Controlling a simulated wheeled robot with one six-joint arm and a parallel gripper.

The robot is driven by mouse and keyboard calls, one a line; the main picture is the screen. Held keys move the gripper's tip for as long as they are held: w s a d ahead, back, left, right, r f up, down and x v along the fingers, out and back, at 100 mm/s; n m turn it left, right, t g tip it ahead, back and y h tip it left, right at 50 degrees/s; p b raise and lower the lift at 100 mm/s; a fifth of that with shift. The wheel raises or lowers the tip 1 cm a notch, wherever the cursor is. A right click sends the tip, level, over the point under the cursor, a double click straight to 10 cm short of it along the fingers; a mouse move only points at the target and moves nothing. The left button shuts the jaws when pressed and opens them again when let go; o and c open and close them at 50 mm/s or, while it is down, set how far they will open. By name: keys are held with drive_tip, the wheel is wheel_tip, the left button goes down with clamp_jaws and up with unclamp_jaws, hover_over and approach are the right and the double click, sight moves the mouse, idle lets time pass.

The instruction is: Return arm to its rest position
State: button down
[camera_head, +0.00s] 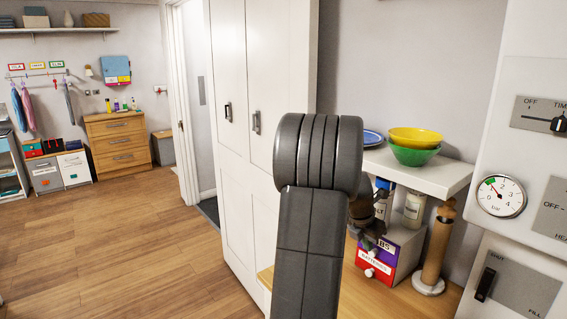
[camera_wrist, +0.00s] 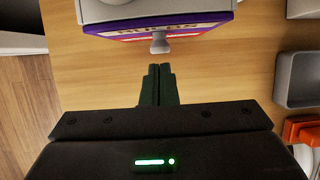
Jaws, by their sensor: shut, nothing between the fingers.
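My gripper (camera_wrist: 158,83) is shut and empty in the wrist view, its two dark fingers side by side over the wooden worktop (camera_wrist: 90,75). Just beyond the fingertips is a purple, white and red box (camera_wrist: 200,27) with a grey knob on its front; I cannot tell whether the fingertips touch the knob. In the head view my raised grey arm fills the middle and hides part of the worktop. The same box (camera_head: 405,247) stands to the right of it, partly hidden by the dark wrist parts.
A white shelf (camera_head: 440,177) above the box holds a yellow bowl (camera_head: 417,137) and a green bowl (camera_head: 414,155). A wooden post (camera_head: 437,250) stands right of the box. A white panel with a gauge (camera_head: 499,196) is at far right. Grey trays (camera_wrist: 298,80) lie right in the wrist view. Open floor (camera_head: 130,240) is left.

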drive_tip(key=shift+x, duration=1.25)
